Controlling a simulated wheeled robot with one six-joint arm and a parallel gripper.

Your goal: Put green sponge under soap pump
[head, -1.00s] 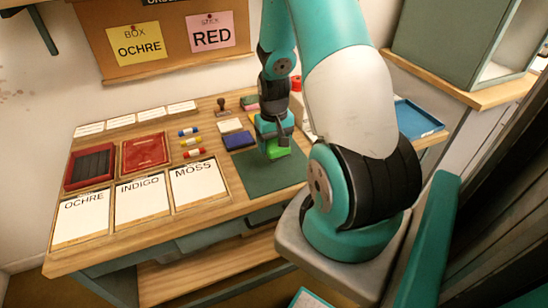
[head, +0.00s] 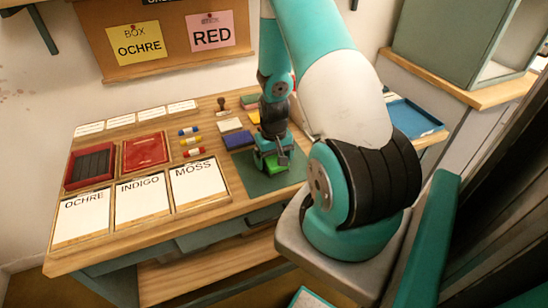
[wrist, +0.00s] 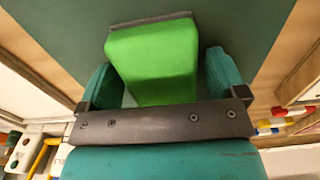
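The green sponge (wrist: 152,62) lies between the two fingers of my gripper (wrist: 160,70) in the wrist view. A narrow gap shows between it and the right finger; its left side is close to the left finger. In the head view the sponge (head: 276,168) shows low under my gripper (head: 271,163), over the dark green mat (head: 262,186). Whether it rests flat on the mat is hard to see. I cannot make out a soap pump in these frames.
Left of the mat lie label cards (head: 198,180), a red tray (head: 90,167), a red panel (head: 146,151) and small coloured tubes (head: 192,141). Blue (head: 238,139) and cream (head: 230,125) blocks lie behind the mat. A blue tray (head: 414,117) is at the right. The mat's front is clear.

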